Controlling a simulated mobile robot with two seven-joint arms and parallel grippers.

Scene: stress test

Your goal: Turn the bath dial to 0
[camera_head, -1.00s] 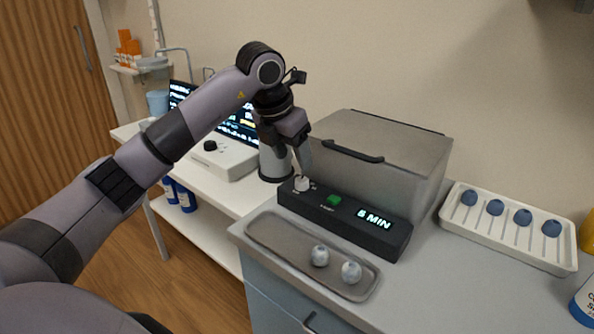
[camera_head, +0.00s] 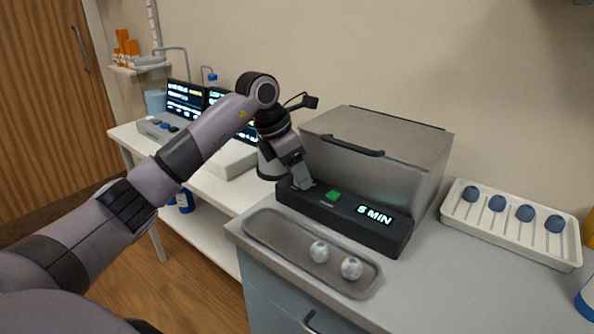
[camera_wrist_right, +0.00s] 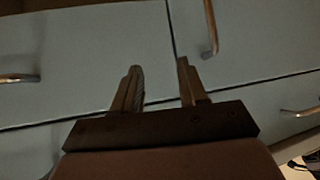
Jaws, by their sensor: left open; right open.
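The bath (camera_head: 385,150) is a grey metal box with a closed lid and a dark front panel (camera_head: 345,217). The panel carries a green button (camera_head: 333,196) and a display (camera_head: 375,215) reading 5 MIN. My left gripper (camera_head: 303,185) is open and points down at the left end of this panel, where the dial is. The gripper hides the dial, so I cannot tell its setting or whether the fingers touch it. My right gripper (camera_wrist_right: 161,85) is open and empty in the right wrist view, in front of pale cabinet fronts.
A grey tray (camera_head: 275,240) with two speckled balls (camera_head: 335,259) lies in front of the panel. A white rack (camera_head: 510,240) with several blue-topped sticks stands to the right. Drawer handles (camera_wrist_right: 211,28) show near my right gripper. Screens stand at the back left.

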